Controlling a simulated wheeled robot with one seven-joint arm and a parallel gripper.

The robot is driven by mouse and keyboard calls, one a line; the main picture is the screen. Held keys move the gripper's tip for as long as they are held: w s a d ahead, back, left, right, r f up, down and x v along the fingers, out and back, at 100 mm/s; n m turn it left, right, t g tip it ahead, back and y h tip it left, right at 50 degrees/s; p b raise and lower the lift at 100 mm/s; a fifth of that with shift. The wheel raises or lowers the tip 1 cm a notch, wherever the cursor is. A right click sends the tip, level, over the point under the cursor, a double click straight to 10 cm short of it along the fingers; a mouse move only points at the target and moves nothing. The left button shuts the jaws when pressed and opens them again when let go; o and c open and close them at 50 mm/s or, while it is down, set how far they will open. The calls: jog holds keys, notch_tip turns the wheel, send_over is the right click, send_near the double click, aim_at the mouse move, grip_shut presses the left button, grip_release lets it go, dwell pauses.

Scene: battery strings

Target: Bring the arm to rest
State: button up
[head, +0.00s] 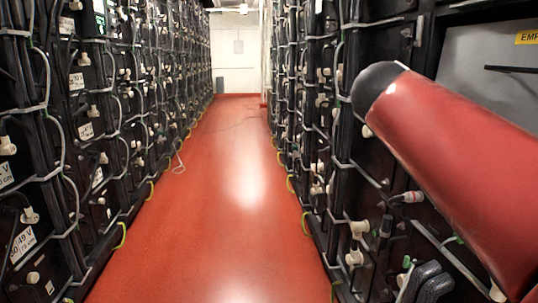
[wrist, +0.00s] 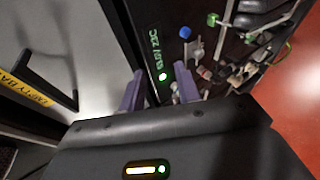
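My arm shows as a red link with a dark rounded end, slanting across the right side of the head view. My gripper (wrist: 159,84) is in the wrist view, with its two purple-grey fingers apart and nothing held between them. Behind the fingers is a dark panel edge (wrist: 152,50) with green lettering and a lit green dot. I cannot tell whether the fingertips touch it. I cannot make out the gripper in the head view.
Battery racks with cables and pale caps line both sides, left (head: 75,130) and right (head: 310,120). The red aisle floor (head: 225,200) between them is mostly clear. A grey panel with a yellow label (head: 527,37) stands behind my arm. A white wall (head: 235,65) closes the aisle.

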jog(key=s+a+f+m+y, duration=0.1)
jog(key=s+a+f+y, duration=0.2)
jog(key=f, duration=0.6)
jog(key=s+a+f+m+y, duration=0.1)
jog(key=s+a+f+y, duration=0.3)
jog(key=a+f, duration=0.3)
jog(key=s+a+f+m+y, duration=0.1)
jog(key=s+a+f+y, duration=0.3)
jog(key=f, duration=0.8)
jog(key=shift+s+a+f+t, duration=0.35)
jog(key=shift+s+a+t, duration=0.05)
jog(key=shift+s+a, duration=0.5)
